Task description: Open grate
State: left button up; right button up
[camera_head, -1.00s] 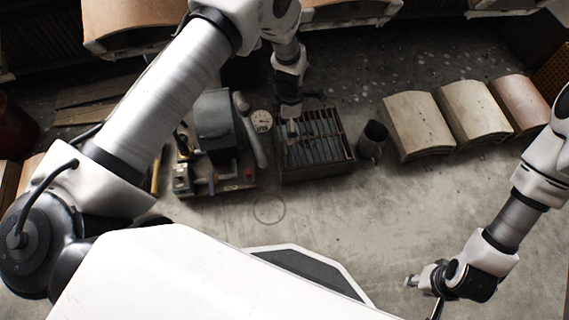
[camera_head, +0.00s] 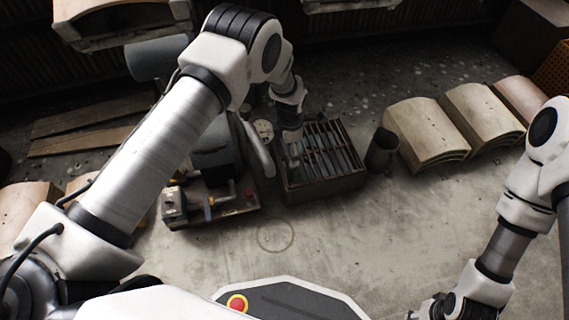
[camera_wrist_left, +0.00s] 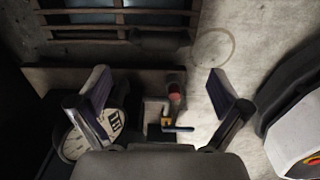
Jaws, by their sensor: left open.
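The grate (camera_head: 340,140) is a set of dark bars across the top of a low box (camera_head: 325,187) with dark slats inside, in the middle of the head view. It also shows at the top of the left wrist view (camera_wrist_left: 120,22). My left gripper (camera_head: 292,152) hangs over the left edge of the grate, partly hidden by its wrist. In the left wrist view its two fingers (camera_wrist_left: 160,84) stand wide apart with nothing gripped between them. My right gripper (camera_head: 424,311) is at the bottom edge of the head view, small and partly cut off.
The concrete floor in front is clear.

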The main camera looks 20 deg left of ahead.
aim_at(289, 163)
pick_arm(q)
notch_tip(289, 163, down, 6)
jog(key=b, duration=0.2)
jog(key=shift+a+b, duration=0.1)
jog(key=shift+b, duration=0.2)
jog(key=shift+r, duration=0.15)
jog(key=c, duration=1.8)
jog(key=shift+s, duration=0.1)
grip_shut()
